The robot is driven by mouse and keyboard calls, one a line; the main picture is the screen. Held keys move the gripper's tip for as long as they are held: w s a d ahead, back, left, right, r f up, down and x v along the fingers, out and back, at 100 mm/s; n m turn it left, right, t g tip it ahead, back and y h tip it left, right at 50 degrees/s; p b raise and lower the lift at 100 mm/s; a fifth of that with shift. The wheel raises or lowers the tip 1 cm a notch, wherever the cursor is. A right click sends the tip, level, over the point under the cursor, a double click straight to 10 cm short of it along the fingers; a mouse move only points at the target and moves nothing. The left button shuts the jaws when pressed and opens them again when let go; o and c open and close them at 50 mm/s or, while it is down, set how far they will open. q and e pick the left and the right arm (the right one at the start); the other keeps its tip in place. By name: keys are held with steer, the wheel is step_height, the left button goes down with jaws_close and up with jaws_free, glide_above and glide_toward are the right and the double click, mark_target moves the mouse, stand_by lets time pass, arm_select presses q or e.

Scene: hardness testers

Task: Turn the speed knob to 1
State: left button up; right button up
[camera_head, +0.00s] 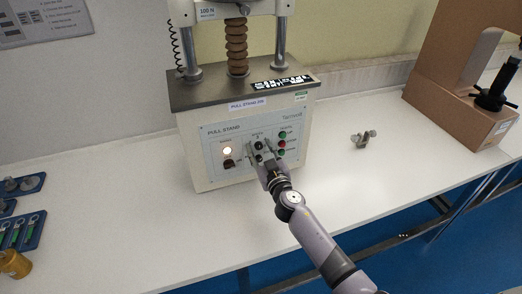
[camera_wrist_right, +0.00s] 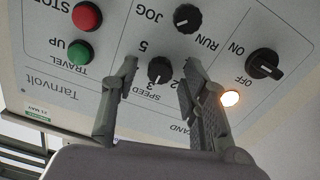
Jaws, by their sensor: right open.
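The speed knob (camera_wrist_right: 160,70) is a small black knob on the pull stand's front panel (camera_head: 215,141), under the SPEED label. In the right wrist view the panel appears upside down. A pale mark on the knob seems to point near the 3, though this is small. My right gripper (camera_head: 261,150) is open at the panel. In the right wrist view its two fingers (camera_wrist_right: 159,75) stand on either side of the speed knob, with gaps showing; I see no clear contact. The digit 1 is not visible. My left gripper is not in view.
Close by are the JOG/RUN knob (camera_wrist_right: 187,18), the ON/OFF switch (camera_wrist_right: 264,66), a lit lamp (camera_wrist_right: 229,98), a red stop button (camera_wrist_right: 87,16) and a green button (camera_wrist_right: 80,51).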

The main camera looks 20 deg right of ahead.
steer(key=shift+c, duration=0.5)
jaws_close()
steer(key=shift+n, duration=0.3)
steer(key=n+b, duration=0.1)
steer(key=n, duration=0.3)
steer(key=shift+n, duration=0.3)
steer(key=n, duration=0.6)
steer(key=shift+b, duration=0.35)
steer(key=n, duration=0.6)
steer(key=shift+f+n, duration=0.1)
steer(key=shift+n, duration=0.3)
steer(key=n, duration=0.6)
steer(key=shift+f+p, duration=0.1)
steer(key=shift+p, duration=0.25)
